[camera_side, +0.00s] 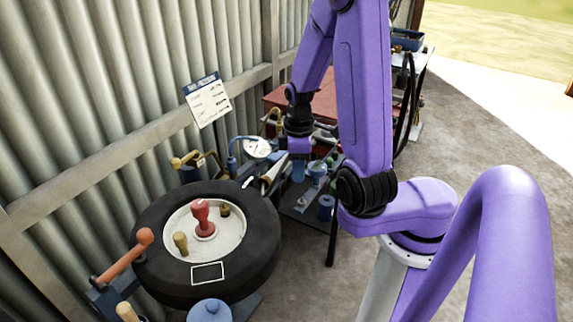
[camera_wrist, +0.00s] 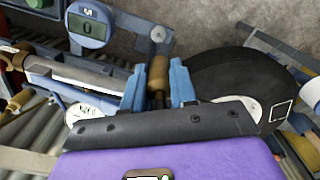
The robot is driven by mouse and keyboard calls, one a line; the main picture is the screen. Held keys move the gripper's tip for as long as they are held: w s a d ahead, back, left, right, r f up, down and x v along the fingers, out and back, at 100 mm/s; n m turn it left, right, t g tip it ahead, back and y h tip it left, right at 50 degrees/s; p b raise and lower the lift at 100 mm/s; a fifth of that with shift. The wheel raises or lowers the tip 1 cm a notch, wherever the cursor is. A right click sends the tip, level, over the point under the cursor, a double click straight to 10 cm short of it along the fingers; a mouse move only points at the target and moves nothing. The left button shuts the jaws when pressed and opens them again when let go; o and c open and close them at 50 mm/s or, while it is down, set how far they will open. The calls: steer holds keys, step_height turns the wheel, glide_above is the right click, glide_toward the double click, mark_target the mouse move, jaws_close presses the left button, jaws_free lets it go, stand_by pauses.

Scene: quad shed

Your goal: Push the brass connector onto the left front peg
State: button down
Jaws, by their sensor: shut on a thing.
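In the wrist view, my gripper (camera_wrist: 156,67) has its two blue fingers closed around a brass-coloured cylinder (camera_wrist: 158,72), which looks like the brass connector. Its lower part is dark and partly hidden between the fingers. In the side view, my gripper (camera_side: 298,170) hangs over the bench clutter behind and right of the black tyre (camera_side: 258,265); the connector cannot be made out there. On the tyre's pale hub stand a short brass post (camera_side: 180,243) and a smaller brass post (camera_side: 225,210). I cannot tell which post, if any, is the left front peg.
A red-handled stamp (camera_side: 200,212) stands on the hub between the posts. A round white dial (camera_side: 257,147) and an orange-handled lever (camera_side: 125,255) are near the tyre. In the wrist view, a blue digital gauge (camera_wrist: 90,25) stands left of the fingers, and the tyre (camera_wrist: 225,78) lies right.

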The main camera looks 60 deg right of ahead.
steer(key=shift+s+d+f+m, duration=0.2)
steer(key=shift+s+d+m, duration=0.1)
steer(key=shift+s, duration=0.15)
steer(key=shift+s+f, duration=0.1)
steer(key=shift+f, duration=2.85)
steer(key=shift+f, duration=0.65)
steer(key=c, duration=1.2)
jaws_free()
steer(key=shift+d+r, duration=0.1)
steer(key=shift+r, duration=0.05)
steer(key=shift+r, duration=5.4)
